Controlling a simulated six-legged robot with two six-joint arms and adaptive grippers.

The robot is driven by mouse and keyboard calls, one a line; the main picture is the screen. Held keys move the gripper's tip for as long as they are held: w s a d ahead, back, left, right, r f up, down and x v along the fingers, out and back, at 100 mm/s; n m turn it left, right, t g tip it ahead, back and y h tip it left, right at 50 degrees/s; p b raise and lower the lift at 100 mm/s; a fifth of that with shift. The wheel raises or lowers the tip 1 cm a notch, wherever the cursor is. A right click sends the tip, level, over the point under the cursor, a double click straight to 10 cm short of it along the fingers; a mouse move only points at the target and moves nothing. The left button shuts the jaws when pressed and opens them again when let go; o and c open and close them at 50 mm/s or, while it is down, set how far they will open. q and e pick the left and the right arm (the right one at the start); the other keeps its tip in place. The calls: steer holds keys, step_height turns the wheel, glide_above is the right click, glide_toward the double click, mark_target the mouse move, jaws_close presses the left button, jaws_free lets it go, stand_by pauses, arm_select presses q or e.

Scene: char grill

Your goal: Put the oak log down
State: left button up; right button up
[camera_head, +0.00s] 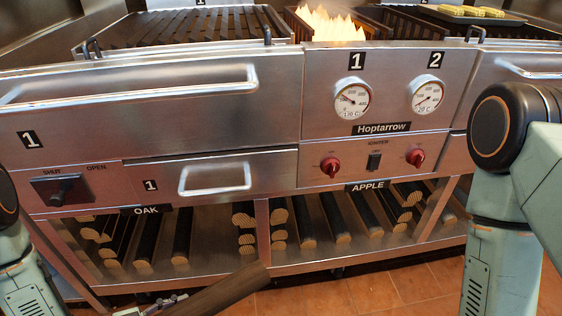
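A brown log (232,291), which I take for the oak log, shows at the bottom edge, slanting up to the right in front of the rack. Part of my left gripper (160,304) shows at the log's lower left end and appears shut on it. The fingertips and the rest of the log are cut off by the frame. The OAK compartment (117,287) of the low rack, under its black label (146,210), holds several dark logs with pale ends. My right arm is at the right; its gripper is out of view.
The APPLE compartment (364,255) beside it also holds several logs. Above are a drawer handle (215,178), red knobs (330,166) and gauges (352,98). Flames (328,25) burn between the grates. A tray with corn (478,13) sits on top. Tiled floor (390,291) is clear in front.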

arm_select(q)
steer(key=w+d+r+m+g+p, duration=0.1)
steer(key=d+r, duration=0.2)
steer(key=r, duration=0.5)
steer(key=w+d+r+p, duration=0.1)
steer(key=w+d+r, duration=0.15)
steer(key=r, duration=0.55)
step_height(320, 180, up, 10)
glide_above(209, 303)
steer(key=w, duration=0.6)
steer(key=shift+s+r+t+p, duration=0.1)
steer(key=shift+s+t+p, duration=0.2)
steer(key=shift+p, duration=0.15)
steer(key=shift+d, duration=0.1)
